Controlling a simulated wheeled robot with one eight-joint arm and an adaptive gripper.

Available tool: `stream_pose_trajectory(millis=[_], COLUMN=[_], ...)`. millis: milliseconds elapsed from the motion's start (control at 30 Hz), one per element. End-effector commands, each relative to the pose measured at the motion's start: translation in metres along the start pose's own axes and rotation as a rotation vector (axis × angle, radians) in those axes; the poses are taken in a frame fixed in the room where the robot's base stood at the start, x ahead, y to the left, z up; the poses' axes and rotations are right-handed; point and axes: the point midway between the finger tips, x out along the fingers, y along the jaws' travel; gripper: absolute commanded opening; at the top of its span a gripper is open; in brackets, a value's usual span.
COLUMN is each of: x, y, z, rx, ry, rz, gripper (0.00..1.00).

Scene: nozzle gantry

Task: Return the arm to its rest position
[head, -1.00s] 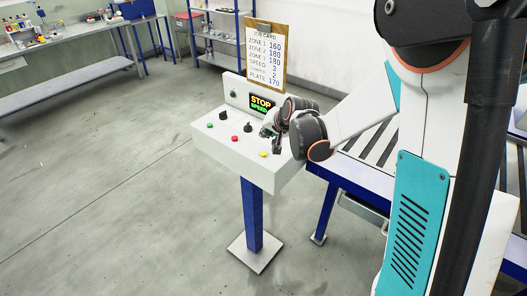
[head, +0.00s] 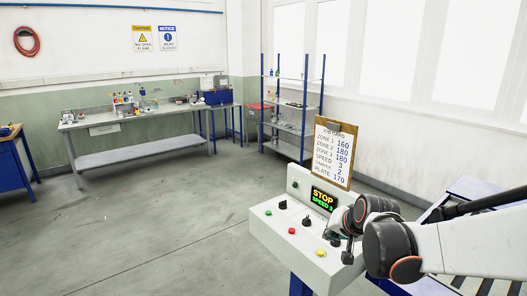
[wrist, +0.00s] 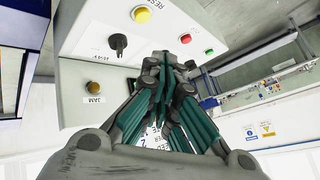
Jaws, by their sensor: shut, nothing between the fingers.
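My arm reaches in from the right in the head view. My gripper (head: 347,254) is shut and empty, close to the right end of a white control panel (head: 268,236). In the wrist view my gripper's fingers (wrist: 166,62) are together, in front of the panel face (wrist: 80,40). I cannot tell whether they touch it. The panel carries a yellow button (wrist: 141,15), a red button, a green button and black knobs (wrist: 117,43). Its display (head: 323,199) reads STOP and SPEED 3.
A job card on a clipboard (head: 335,153) stands behind the panel. A conveyor frame (head: 480,188) lies at the right, under my arm. A workbench (head: 150,118) and a blue shelf rack (head: 291,120) stand at the back. The floor to the left is clear.

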Motion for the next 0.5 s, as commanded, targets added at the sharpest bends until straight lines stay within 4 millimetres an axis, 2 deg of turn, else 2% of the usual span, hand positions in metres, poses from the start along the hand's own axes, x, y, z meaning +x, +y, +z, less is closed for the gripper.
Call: stream_pose_trajectory(millis=[200,500], x=[-0.056,-0.119], y=[0.006,0.028], z=[0.037,0.097], rx=[-0.114,-0.271], ry=[-0.02,-0.049], rz=[0.035,0.083], gripper=[0.0,0.0])
